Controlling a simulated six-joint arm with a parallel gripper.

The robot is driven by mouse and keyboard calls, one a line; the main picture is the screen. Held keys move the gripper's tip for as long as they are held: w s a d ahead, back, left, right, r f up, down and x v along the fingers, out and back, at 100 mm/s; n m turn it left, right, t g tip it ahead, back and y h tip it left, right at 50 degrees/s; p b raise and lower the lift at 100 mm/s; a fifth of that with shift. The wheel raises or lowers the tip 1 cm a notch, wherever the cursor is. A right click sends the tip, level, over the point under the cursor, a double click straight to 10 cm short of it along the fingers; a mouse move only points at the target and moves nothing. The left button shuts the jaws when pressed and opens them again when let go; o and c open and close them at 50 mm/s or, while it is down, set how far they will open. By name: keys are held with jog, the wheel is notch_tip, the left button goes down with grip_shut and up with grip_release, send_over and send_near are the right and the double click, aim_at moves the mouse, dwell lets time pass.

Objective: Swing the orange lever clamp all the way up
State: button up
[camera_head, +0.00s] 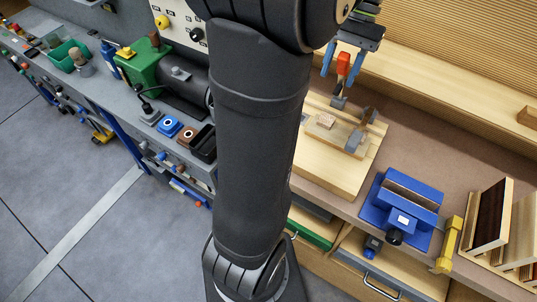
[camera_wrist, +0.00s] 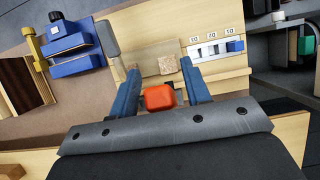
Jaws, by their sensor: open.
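The orange lever (camera_head: 343,64) of the clamp points up above its grey metal base (camera_head: 338,101) on the pale wooden board (camera_head: 330,172). In the wrist view the orange lever (camera_wrist: 160,97) shows end-on, as a rounded block. My gripper (camera_head: 341,76) is open, with one blue finger on each side of the lever. In the wrist view my gripper (camera_wrist: 159,68) shows a gap between each finger and the lever. The clamp's base is mostly hidden there by the lever and the gripper.
A small wood block (camera_head: 326,121) and another grey clamp part (camera_head: 355,141) are on the board. A blue vise (camera_head: 402,208) and upright veneer panels (camera_head: 490,215) stand to the right. A slatted wall (camera_head: 460,50) rises behind. My arm hides the middle of the bench.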

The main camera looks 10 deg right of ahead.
jog(key=s+a+f+t+h, duration=0.3)
jog(key=s+a+f, duration=0.1)
notch_tip(320, 180, up, 17)
jog(key=s+a+f+n+t+h, duration=0.1)
jog(key=s+a+f, duration=0.2)
jog(key=a+f, duration=0.2)
jog(key=s+a+f+n+t, duration=0.1)
jog(key=a+f, duration=0.4)
jog(key=f, duration=0.5)
jog(key=s+a+f+n+t+h, duration=0.1)
jog(key=s+a+f+n+t, duration=0.1)
jog(key=f, duration=0.6)
jog(key=s+a+t, duration=0.1)
jog(key=s+a, duration=0.1)
jog(key=shift+s+a+f+h, duration=0.3)
jog(key=shift+a+f, duration=0.05)
jog(key=shift+a, duration=0.05)
